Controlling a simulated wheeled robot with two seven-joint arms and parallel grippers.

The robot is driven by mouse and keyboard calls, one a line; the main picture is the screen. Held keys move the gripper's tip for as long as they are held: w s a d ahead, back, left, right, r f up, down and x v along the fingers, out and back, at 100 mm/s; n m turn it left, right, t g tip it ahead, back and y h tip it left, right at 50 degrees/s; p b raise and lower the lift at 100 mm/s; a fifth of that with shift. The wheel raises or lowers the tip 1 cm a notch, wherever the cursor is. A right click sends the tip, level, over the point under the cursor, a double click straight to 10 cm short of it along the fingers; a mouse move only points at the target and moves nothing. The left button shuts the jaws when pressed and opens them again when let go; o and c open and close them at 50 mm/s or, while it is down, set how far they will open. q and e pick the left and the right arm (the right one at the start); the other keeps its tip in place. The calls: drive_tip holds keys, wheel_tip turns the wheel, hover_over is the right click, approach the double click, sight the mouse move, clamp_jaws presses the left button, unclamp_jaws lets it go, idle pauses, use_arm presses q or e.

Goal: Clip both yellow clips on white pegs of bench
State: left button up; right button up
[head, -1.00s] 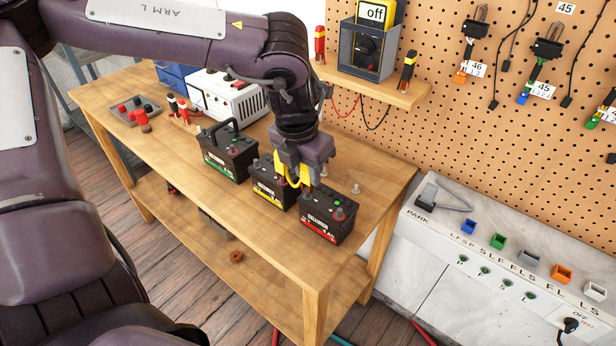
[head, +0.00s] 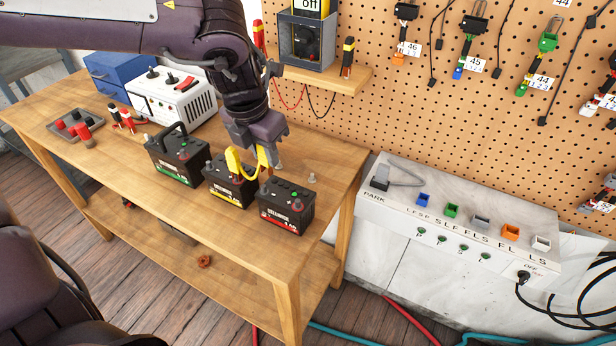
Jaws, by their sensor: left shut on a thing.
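My left gripper (head: 262,162), pointing down, is shut on a yellow clip (head: 262,156) above the gap between the yellow-label battery (head: 232,192) and the red-label battery (head: 285,213). A second yellow clip (head: 233,161) is just left of the gripper, over the yellow-label battery; a yellow lead (head: 249,177) loops down between the two. I cannot tell whether the second clip touches a battery post. A pale peg (head: 312,178) stands on the workbench (head: 200,238) behind and right of the red-label battery. My right gripper is not in view.
A green-label battery (head: 178,165) stands left of the others. A white charger (head: 172,98), a blue box (head: 112,75) and a grey tray (head: 90,131) occupy the back left. A small shelf (head: 345,83) holds a meter. The bench front is clear.

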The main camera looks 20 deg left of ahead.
use_arm(q)
drive_tip(key=w+d+m+h, duration=0.1)
drive_tip(key=w+d+m, duration=0.1)
drive_tip(key=w+m, duration=0.45)
drive_tip(key=m+g+p, duration=0.1)
drive_tip(key=m+p, duration=0.3)
drive_tip(key=m, duration=0.1)
hover_over(312, 174)
drive_tip(key=f, duration=0.1)
drive_tip(key=shift+n+h, duration=0.25)
drive_tip(key=shift+h, duration=0.05)
drive_tip(key=b+x, duration=0.3)
drive_tip(key=a+b+x, duration=0.1)
drive_tip(key=b+x, duration=0.1)
drive_tip(key=s+b+x, duration=0.1)
drive_tip(key=b+x, duration=0.2)
drive_tip(key=shift+a+f+b, duration=0.2)
drive_tip(key=shift+f+b, duration=0.15)
drive_tip(key=shift+f, duration=0.15)
drive_tip(key=shift+a+b+x, duration=0.2)
drive_tip(key=shift+b+x, duration=0.95)
drive_tip(key=o, duration=0.8)
